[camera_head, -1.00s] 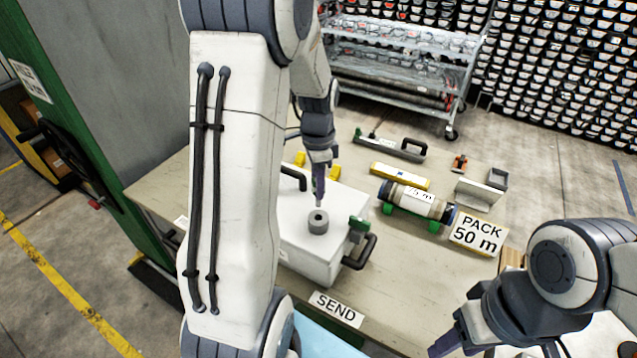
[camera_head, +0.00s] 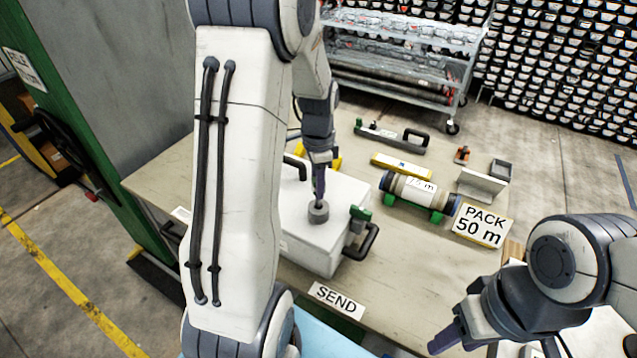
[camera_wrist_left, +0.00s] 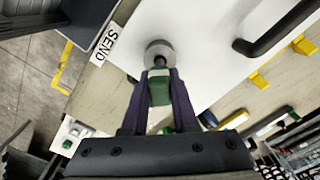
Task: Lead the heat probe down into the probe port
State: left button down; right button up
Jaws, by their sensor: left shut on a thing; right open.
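My left gripper (camera_head: 319,192) is shut on the heat probe and points down over the white box (camera_head: 328,252). In the left wrist view the heat probe (camera_wrist_left: 160,92) is green with a pale band and a dark tip, held between the fingers (camera_wrist_left: 158,88). The probe port (camera_head: 318,213) is a grey ring on the box lid; it also shows in the left wrist view (camera_wrist_left: 160,47). The probe's dark tip overlaps the ring's opening; I cannot tell how deep it reaches. My right gripper (camera_head: 500,343) is open and empty at the lower right, partly cut off.
The box has black handles (camera_head: 362,243) and a green-topped latch (camera_head: 360,213). A SEND sign (camera_head: 337,298) lies in front. To the right are a core tube (camera_head: 420,193) on green supports, a yellow-and-white bar (camera_head: 401,166) and a PACK 50 m sign (camera_head: 481,226).

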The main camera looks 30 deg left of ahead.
pick_arm(q)
jog(key=shift+f+b, duration=0.65)
jog(key=shift+f, duration=0.45)
jog(key=c, duration=0.6)
grip_release()
notch_tip(320, 180, up, 10)
jog(key=shift+r+b, duration=0.25)
jog(key=shift+b, duration=0.6)
